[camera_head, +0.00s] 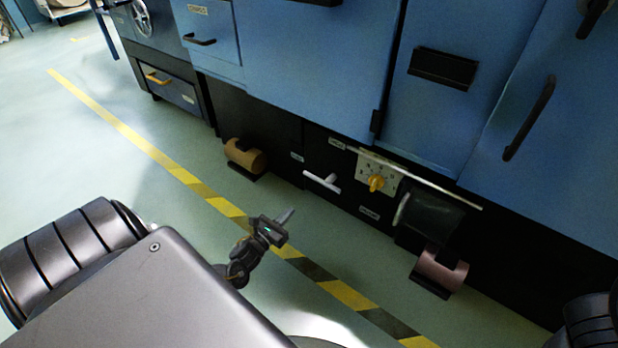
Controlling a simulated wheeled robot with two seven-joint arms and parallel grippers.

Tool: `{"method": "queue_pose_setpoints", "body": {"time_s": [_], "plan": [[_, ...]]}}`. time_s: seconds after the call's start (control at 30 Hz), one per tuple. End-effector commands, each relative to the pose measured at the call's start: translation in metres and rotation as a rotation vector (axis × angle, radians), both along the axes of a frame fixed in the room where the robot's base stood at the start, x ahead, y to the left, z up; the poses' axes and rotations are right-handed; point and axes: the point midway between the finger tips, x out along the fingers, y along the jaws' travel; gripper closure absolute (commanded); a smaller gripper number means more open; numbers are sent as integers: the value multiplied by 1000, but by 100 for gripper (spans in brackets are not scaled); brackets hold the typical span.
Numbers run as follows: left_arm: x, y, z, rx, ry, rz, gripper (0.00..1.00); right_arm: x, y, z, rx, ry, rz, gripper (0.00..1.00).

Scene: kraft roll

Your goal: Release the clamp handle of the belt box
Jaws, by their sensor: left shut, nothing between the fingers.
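A white T-shaped handle (322,182) sticks out of the black lower panel of the blue machine, near the middle of the view. It looks like the clamp handle, but the labels near it are too small to read. My left gripper (287,216) is shut and empty. Its fingers point up and right toward the panel. In the picture it is below and left of the white handle, apart from it, over the striped floor line. My right gripper is not in view.
A yellow knob (376,183) sits on a pale plate right of the handle. A brown roll (245,157) and a pinkish-brown roll (441,271) stand low along the machine. Blue doors (310,60) with dark handles rise above. The green floor (110,160) is open at left.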

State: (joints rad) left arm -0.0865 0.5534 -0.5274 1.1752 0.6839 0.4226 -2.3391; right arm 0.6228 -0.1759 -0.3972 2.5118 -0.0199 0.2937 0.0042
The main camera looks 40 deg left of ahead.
Motion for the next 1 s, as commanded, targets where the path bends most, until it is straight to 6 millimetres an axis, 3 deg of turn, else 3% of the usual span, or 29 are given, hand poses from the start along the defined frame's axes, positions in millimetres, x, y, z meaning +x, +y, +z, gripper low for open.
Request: {"method": "queue_pose_setpoints", "body": {"time_s": [0.23,0.37,0.83,1.0], "plan": [[-1,2,0,-2,2,4,100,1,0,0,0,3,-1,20],[10,2,-2,-3,1,3,100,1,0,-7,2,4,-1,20],[103,3,0,-3,-2,1,100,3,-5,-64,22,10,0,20],[104,3,27,-2,1,-1,100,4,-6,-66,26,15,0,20]]}}
